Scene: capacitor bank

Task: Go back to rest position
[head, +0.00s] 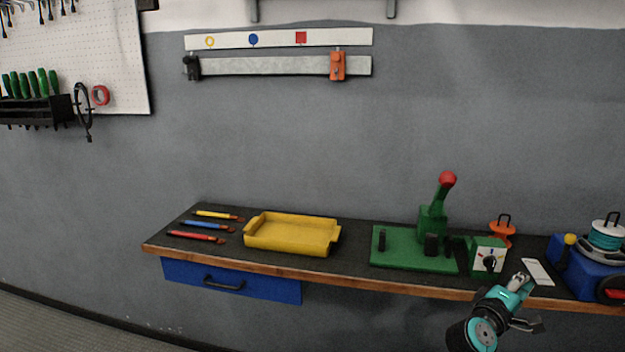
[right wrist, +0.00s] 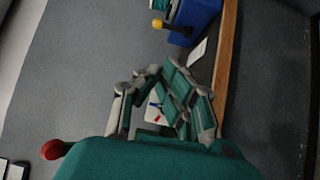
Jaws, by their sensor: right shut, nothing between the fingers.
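My right gripper (head: 522,283) is in the lower right of the head view, at the bench's front edge, just right of and in front of the small green box with a white dial face (head: 490,258). Its fingers are together and empty. In the right wrist view the fingers of my right gripper (right wrist: 152,78) close toward each other above the bench. A white patch with blue and red marks (right wrist: 155,110) shows behind them, partly hidden. My left gripper is not in view.
The dark bench (head: 350,265) holds a yellow tray (head: 290,235), several coloured tools at left, a green lever press (head: 415,248), an orange object (head: 502,230), a white card (head: 538,271) and a blue machine (head: 585,275). Free room lies in front of the bench.

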